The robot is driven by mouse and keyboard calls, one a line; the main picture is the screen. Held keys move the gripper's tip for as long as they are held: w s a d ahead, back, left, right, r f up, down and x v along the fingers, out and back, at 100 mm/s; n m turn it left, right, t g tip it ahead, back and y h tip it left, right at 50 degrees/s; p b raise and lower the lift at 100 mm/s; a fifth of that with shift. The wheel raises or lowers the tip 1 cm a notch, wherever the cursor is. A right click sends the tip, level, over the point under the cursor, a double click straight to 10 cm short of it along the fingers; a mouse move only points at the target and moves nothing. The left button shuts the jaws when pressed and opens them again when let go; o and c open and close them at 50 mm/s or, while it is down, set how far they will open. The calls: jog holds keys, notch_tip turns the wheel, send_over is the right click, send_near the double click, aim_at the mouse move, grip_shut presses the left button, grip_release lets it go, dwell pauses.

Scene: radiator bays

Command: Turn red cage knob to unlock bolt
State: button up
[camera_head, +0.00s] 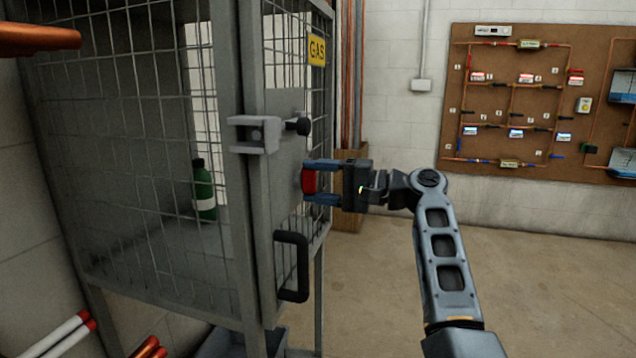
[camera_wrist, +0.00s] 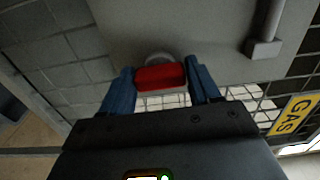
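The red cage knob (camera_head: 309,181) is on the grey door of the gas cage, below the bolt. It also shows in the wrist view as a red bar (camera_wrist: 161,77) on a round grey base. My gripper (camera_head: 308,182) has its two blue fingers on opposite sides of the knob, and they appear to touch it. The wrist view shows the same fingers (camera_wrist: 161,84) flanking it. The bolt's grey bracket (camera_head: 253,135) bridges the door edge, with a black bolt knob (camera_head: 299,126) at its right. The bolt's inner part is hidden.
A black door handle (camera_head: 291,266) sits below the knob. A green bottle (camera_head: 204,192) stands inside the mesh cage. A yellow GAS sign (camera_head: 317,50) is above. Copper pipes (camera_head: 350,70) run up the wall behind. The floor at right is clear.

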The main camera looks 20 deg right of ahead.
jog(key=o, duration=0.4)
jog(key=shift+a, duration=0.15)
jog(key=v, duration=0.8)
jog(key=shift+w+f, duration=0.1)
